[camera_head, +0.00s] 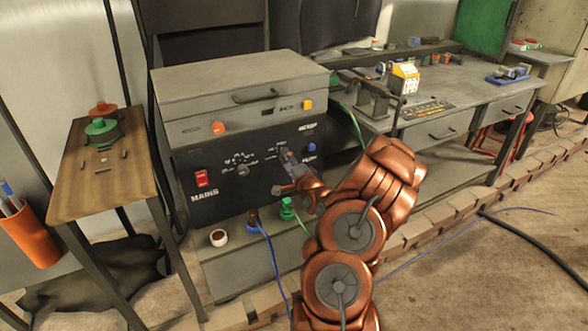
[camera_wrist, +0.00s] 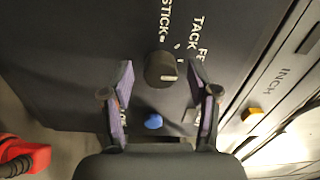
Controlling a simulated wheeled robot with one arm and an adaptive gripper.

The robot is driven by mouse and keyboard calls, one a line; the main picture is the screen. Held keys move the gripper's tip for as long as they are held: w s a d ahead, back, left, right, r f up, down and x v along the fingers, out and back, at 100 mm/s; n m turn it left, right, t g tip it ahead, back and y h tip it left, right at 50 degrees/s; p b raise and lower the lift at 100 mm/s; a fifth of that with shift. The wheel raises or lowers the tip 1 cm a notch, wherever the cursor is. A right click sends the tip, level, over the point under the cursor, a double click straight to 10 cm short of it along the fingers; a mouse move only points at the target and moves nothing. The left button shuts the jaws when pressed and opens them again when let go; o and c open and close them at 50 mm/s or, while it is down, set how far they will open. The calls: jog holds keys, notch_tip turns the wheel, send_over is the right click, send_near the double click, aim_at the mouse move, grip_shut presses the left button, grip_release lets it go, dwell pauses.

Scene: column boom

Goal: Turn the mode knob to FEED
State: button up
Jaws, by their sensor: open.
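The mode knob (camera_wrist: 161,69) is a dark round knob on the black front panel of the grey machine (camera_head: 240,75). In the wrist view it lies between my fingertips, with a small gap on each side. A short pale mark shows on its lower right part. Labels STICK, TACK and a cut-off FE… are printed above and right of it; I cannot tell which position the mark points to. My gripper (camera_wrist: 161,75) is open around the knob. In the head view my gripper (camera_head: 285,172) is at the panel and covers the knob.
Another knob with a dial (camera_head: 242,170) and a red MAINS switch (camera_head: 201,178) are left of my gripper. A blue button (camera_head: 311,147) is right of it. Cable plugs (camera_head: 252,220) sit below. A wooden side table (camera_head: 80,185) and workbench (camera_head: 460,85) flank the machine.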

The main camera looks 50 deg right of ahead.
jog(key=v, duration=1.1)
jog(key=shift+s, duration=0.3)
jog(key=shift+a, duration=0.15)
dwell(0.4)
jog(key=w+a+f+n+g+y, duration=0.3)
jog(key=w+a+n+g+y, duration=0.15)
jog(key=a+n, duration=0.35)
jog(key=s+a+r+n+g, duration=0.1)
jog(key=s+a+n+g, duration=0.15)
jog(key=a, duration=0.35)
jog(key=s+a+n+g, duration=0.2)
jog(key=a+g, duration=0.2)
jog(key=a, duration=0.1)
jog(key=s+a+r+n+g+y, duration=0.1)
jog(key=s+a+r+n+g, duration=0.4)
jog(key=s+a, duration=0.75)
jog(key=s+a+r+n+g+y, duration=0.1)
jog(key=s+a+r+n+g, duration=0.25)
jog(key=s+a+r, duration=0.8)
jog(key=s+d+r+p, duration=0.2)
jog(key=r+p, duration=0.5)
jog(key=p, duration=0.5)
jog(key=shift+s+d+r+m, duration=0.4)
jog(key=shift+s, duration=0.3)
